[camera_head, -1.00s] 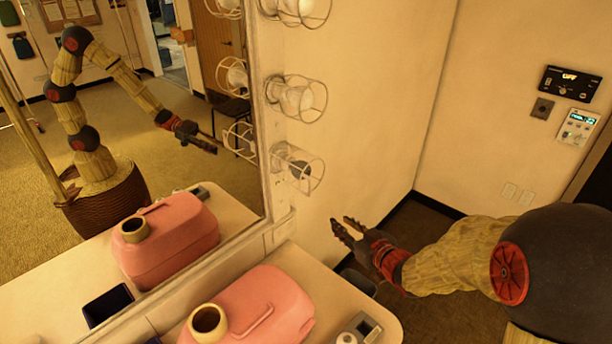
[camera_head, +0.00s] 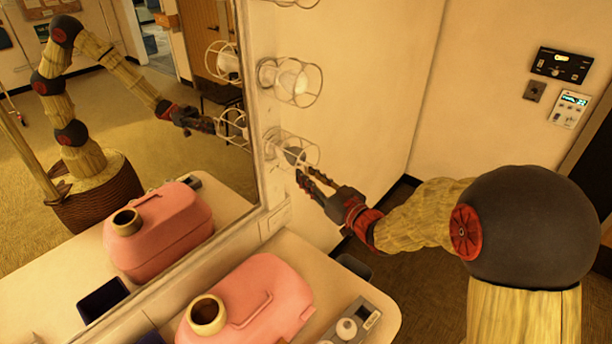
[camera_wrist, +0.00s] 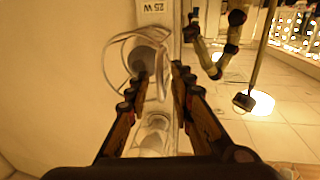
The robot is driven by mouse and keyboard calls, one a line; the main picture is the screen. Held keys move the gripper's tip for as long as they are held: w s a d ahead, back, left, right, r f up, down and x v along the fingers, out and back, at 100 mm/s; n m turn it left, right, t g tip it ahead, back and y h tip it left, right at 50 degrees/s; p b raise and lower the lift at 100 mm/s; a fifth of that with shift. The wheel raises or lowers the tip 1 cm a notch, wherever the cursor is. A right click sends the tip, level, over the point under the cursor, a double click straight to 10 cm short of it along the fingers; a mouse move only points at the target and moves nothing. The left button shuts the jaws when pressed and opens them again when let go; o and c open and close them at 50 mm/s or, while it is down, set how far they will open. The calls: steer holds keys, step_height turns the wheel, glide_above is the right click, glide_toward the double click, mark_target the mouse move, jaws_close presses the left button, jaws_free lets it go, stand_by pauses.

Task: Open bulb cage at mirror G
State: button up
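A wire bulb cage (camera_head: 313,150) around a dark-looking bulb (camera_head: 293,155) is the lowest on the mirror's right frame. My gripper (camera_head: 306,174) is at its lower side in the head view, fingers apart with nothing seen gripped. In the wrist view the same kind of cage (camera_wrist: 108,62) with a grey bulb (camera_wrist: 146,60) lies ahead, and my open gripper (camera_wrist: 160,78) has its fingertips near its lower right part. I cannot tell whether they touch the wire. The mirror (camera_head: 215,165) shows my arm's reflection. No letter G is readable.
Another caged bulb (camera_head: 292,82) is above. A pink canister (camera_head: 262,300) and a small grey device (camera_head: 352,325) stand on the counter (camera_head: 300,265) below. A "25 W" label (camera_wrist: 152,7) is above the cage. Wall panels (camera_head: 562,65) are at right.

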steer(key=shift+w+a, duration=0.45)
steer(key=shift+w, duration=0.15)
steer(key=c, duration=0.3)
jaws_close()
